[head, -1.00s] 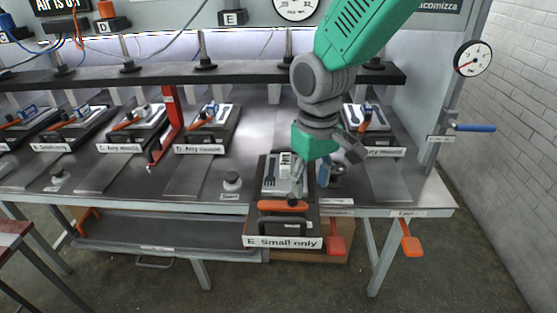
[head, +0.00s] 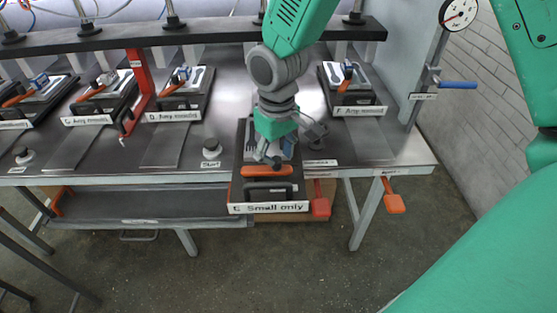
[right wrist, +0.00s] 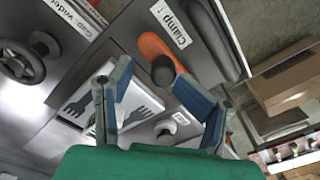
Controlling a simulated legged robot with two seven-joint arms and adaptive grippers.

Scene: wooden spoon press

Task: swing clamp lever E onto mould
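Press drawer E is pulled out at the table's front in the head view, with its label "E Small only" (head: 250,208). The orange handle of clamp lever E (head: 266,171) lies across its front. The mould (right wrist: 139,107), a pale plate with dark fork shapes, shows between and behind the fingers. My right gripper (head: 272,160) is just above and behind the handle; in the right wrist view (right wrist: 168,88) its fingers are spread with nothing gripped. My left gripper is out of view.
Station F (head: 352,92) stands right of E; stations D (head: 183,92) and C (head: 103,97) stand left. A start button (head: 211,148) is left of E. A dark overhead beam (head: 215,31) crosses behind my arm.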

